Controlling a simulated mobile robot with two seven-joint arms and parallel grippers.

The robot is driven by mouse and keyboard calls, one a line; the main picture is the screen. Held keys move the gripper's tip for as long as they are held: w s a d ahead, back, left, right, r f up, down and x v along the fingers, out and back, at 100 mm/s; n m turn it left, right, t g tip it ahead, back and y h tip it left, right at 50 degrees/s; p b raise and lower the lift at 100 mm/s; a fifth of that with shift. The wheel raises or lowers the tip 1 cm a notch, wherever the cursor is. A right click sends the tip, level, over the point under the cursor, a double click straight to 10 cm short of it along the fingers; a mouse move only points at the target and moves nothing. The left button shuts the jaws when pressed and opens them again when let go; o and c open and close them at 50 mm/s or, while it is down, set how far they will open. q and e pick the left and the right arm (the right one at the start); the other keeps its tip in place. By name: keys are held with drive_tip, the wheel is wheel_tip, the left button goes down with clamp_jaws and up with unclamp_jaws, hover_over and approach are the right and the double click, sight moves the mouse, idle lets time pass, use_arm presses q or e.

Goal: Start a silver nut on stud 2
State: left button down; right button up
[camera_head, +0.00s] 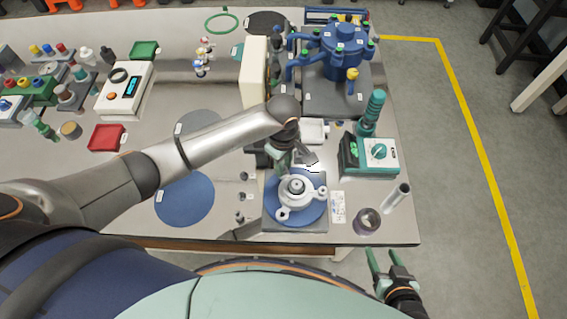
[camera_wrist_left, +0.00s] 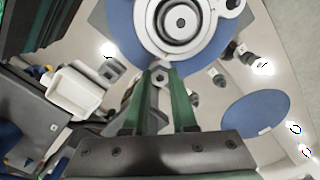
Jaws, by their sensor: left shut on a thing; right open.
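A white, round, lugged fixture (camera_head: 296,188) sits on a blue disc (camera_head: 318,207) at the front right of the table. The left wrist view shows the fixture (camera_wrist_left: 205,38) with concentric rings at the top of the picture. My left gripper (camera_head: 302,162) is just behind and above the fixture. In the left wrist view, its green fingers (camera_wrist_left: 160,78) are shut on a small silver hex nut (camera_wrist_left: 160,74), close to the fixture's edge. The stud under the nut is hidden, and I cannot read stud numbers. My right gripper (camera_head: 386,268) is open and empty beyond the table's front edge.
A dark cup (camera_head: 366,221) and a silver cylinder (camera_head: 397,196) are at the front right. A blue flanged vessel (camera_head: 342,50) stands behind. A blue mat (camera_head: 185,200) lies to the left.

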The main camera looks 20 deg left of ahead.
use_arm(q)
drive_tip(key=shift+f+m, duration=0.1)
drive_tip(key=shift+m, duration=0.8)
drive_tip(key=shift+s+m, duration=0.1)
drive_tip(key=shift+m, duration=1.9)
drive_tip(key=shift+m, duration=0.9)
drive_tip(key=c, duration=0.7)
unclamp_jaws()
drive_tip(key=shift+o, duration=0.3)
